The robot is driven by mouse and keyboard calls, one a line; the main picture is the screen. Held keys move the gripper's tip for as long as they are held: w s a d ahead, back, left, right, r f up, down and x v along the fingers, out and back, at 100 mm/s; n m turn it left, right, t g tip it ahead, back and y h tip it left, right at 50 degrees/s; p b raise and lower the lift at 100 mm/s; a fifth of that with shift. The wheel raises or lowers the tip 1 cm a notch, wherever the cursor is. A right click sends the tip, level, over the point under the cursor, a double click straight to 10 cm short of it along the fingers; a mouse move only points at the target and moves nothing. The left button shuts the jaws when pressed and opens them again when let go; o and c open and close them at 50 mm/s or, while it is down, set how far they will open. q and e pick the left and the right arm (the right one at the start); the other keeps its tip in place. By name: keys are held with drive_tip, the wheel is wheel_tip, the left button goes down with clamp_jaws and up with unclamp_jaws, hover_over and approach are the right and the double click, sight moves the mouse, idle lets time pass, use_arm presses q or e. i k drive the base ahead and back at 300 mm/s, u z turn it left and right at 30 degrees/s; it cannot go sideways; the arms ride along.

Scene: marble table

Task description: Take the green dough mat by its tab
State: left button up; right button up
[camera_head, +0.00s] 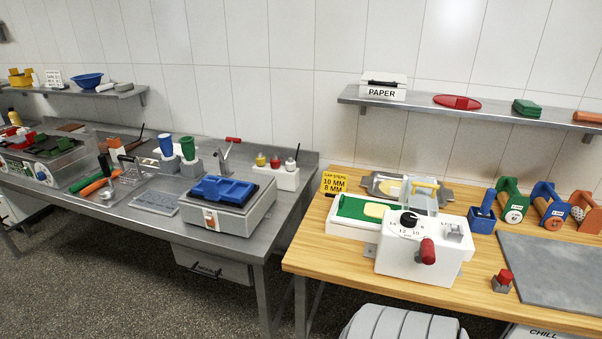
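The green dough mat (350,206) lies on the white feed bed at the left of a white dough sheeter (425,252), on the wooden table. A pale yellow piece of dough (375,210) lies on the mat. The mat's right end runs up against the sheeter, behind its dial. I cannot make out the tab at this size. Neither of my grippers shows in the head view.
The sheeter has a black dial (409,219) and a red handle (428,251). A yellow gap-steps card (334,182) stands behind the bed. A grey slab (553,268) lies bare at right, with a red-topped block (503,281) beside it. A steel bench (140,221) stands left.

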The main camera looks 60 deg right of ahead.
sight(352, 208)
drive_tip(key=z, duration=0.1)
drive_tip(key=i, duration=1.25)
drive_tip(key=z, duration=0.9)
drive_tip(key=i, duration=0.8)
drive_tip(key=z, duration=0.9)
